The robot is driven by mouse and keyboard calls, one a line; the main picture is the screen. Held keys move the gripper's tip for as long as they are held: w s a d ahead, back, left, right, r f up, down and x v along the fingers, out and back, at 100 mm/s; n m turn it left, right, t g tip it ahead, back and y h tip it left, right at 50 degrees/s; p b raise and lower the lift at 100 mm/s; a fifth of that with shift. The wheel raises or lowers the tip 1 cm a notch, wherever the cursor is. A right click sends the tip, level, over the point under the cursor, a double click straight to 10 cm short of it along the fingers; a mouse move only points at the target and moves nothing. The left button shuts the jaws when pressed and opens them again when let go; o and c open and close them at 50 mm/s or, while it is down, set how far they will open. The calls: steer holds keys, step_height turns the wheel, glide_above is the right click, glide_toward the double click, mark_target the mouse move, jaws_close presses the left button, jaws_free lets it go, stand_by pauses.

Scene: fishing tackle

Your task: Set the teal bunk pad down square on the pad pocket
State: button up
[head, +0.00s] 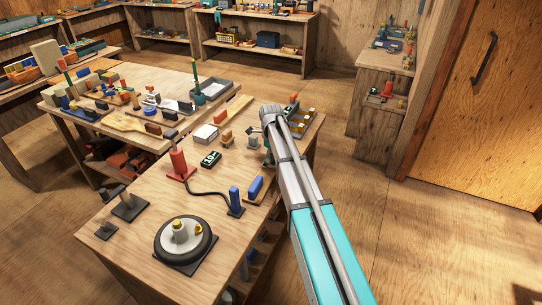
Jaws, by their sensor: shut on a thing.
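My arm reaches from the bottom right over the right side of the near workbench (135,250). My gripper (267,157) is mostly hidden behind the arm's end; only a small dark and teal sliver shows at the arm's left edge. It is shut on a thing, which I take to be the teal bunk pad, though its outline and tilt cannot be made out. I cannot pick out the pad pocket for certain; it may be behind the arm.
A blue block (256,186) on a wooden base and a blue upright (235,198) stand left of the arm.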

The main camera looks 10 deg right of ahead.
steer(key=shift+f+b, duration=0.9)
steer(key=shift+f, duration=0.15)
steer(key=o, duration=1.2)
steer(key=shift+r, duration=0.1)
steer(key=shift+r, duration=0.2)
step_height(320, 180, up, 8)
steer(key=p, duration=0.8)
steer(key=shift+f, duration=0.15)
